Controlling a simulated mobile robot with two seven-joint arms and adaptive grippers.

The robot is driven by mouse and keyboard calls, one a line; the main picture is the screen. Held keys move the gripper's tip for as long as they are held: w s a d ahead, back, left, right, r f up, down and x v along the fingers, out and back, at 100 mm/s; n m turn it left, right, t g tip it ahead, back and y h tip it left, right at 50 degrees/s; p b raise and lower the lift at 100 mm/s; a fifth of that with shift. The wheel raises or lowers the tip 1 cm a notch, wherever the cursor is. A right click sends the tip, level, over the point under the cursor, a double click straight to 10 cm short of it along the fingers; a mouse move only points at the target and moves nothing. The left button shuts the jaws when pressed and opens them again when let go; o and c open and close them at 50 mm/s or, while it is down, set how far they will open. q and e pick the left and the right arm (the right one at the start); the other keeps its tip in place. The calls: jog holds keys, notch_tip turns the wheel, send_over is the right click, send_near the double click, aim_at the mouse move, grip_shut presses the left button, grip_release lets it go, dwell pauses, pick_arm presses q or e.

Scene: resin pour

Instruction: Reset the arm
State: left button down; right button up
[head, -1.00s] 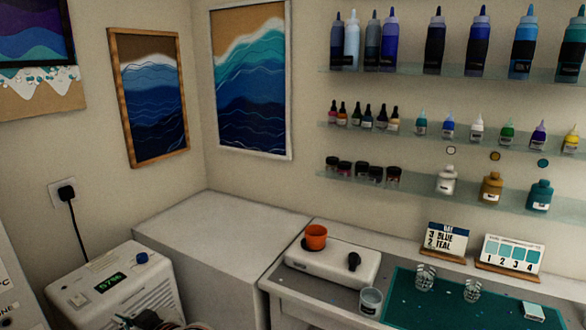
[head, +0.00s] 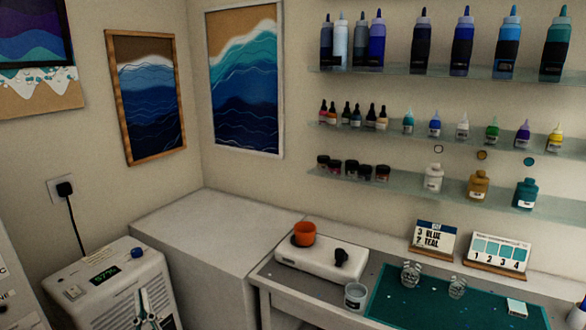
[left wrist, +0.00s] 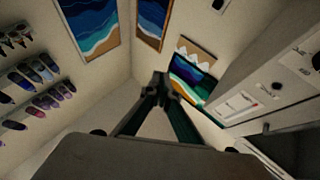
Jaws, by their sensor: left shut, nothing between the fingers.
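My left gripper (head: 146,296) shows at the bottom left of the head view, pointing up in front of the white machine. Its dark fingers are shut with nothing between them. In the left wrist view the left gripper (left wrist: 160,82) has its fingertips together, with only walls and pictures beyond. It touches nothing that I can see. My right gripper is in neither view.
The white machine (head: 100,262) with a green display stands close by the left gripper. A white cabinet (head: 200,235) stands to its right. The workbench holds a warmer (head: 321,262) with an orange cup (head: 304,233), clear cups and a teal mat (head: 440,311). Bottle shelves line the wall.

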pick_arm(q)
jog(key=s+d+f+m+g+h, duration=0.2)
jog(key=s+d+f+m+h, duration=0.2)
jog(key=d+f+m+h, duration=0.85)
jog(key=s+a+f+n+g, duration=0.1)
jog(key=s+f+g, duration=0.3)
jog(key=s+f, duration=0.3)
jog(key=s+a+f+n+g+h, duration=0.1)
jog(key=s+f+g, duration=0.3)
jog(key=f, duration=1.2)
jog(key=s+a, duration=0.1)
jog(key=s, duration=0.1)
jog(key=shift+s+f+n, duration=0.25)
jog(key=shift+s+n, duration=0.1)
jog(key=shift+a, duration=0.1)
